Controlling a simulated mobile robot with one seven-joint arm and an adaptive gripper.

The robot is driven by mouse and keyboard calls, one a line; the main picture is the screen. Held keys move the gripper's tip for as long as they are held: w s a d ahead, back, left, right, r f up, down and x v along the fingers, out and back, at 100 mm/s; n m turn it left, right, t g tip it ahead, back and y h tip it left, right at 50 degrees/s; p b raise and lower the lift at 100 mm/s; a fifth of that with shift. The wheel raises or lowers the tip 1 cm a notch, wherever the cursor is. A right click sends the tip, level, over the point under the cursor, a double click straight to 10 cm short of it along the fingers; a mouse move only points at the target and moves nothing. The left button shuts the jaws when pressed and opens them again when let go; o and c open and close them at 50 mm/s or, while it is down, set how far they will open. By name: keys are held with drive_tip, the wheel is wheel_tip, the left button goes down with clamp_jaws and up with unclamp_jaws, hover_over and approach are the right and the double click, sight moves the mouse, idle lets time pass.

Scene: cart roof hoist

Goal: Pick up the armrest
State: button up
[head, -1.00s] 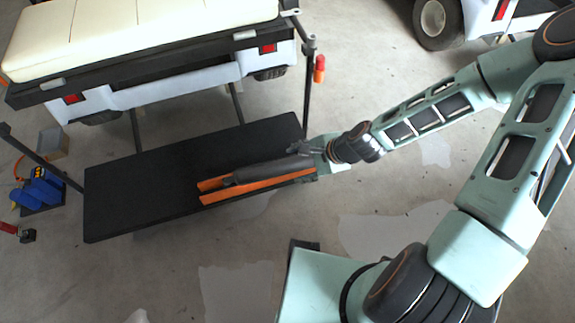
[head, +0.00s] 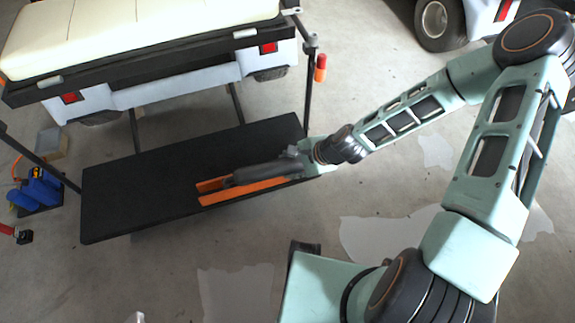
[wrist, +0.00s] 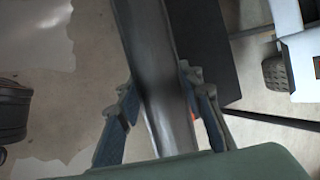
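The armrest appears to be the dark grey bar (head: 262,172) lying nearly level along an orange piece (head: 245,191) on the black platform. In the wrist view the grey bar (wrist: 150,60) runs up the picture between my two fingers. My gripper (head: 297,154) is at the bar's right end in the head view. In the wrist view my gripper (wrist: 157,88) has one fingertip close along each side of the bar. I cannot tell whether both fingers press on it. The bar does not look lifted. My wrist hides its right end in the head view.
The black platform (head: 130,190) is otherwise bare, with thin dark posts (head: 308,90) at its corners. The white cart body with a cream seat (head: 130,35) stands behind it. Blue items (head: 38,190) lie on the floor at left. Another vehicle's wheel (head: 437,22) is at the upper right.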

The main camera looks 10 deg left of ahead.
clamp_jaws()
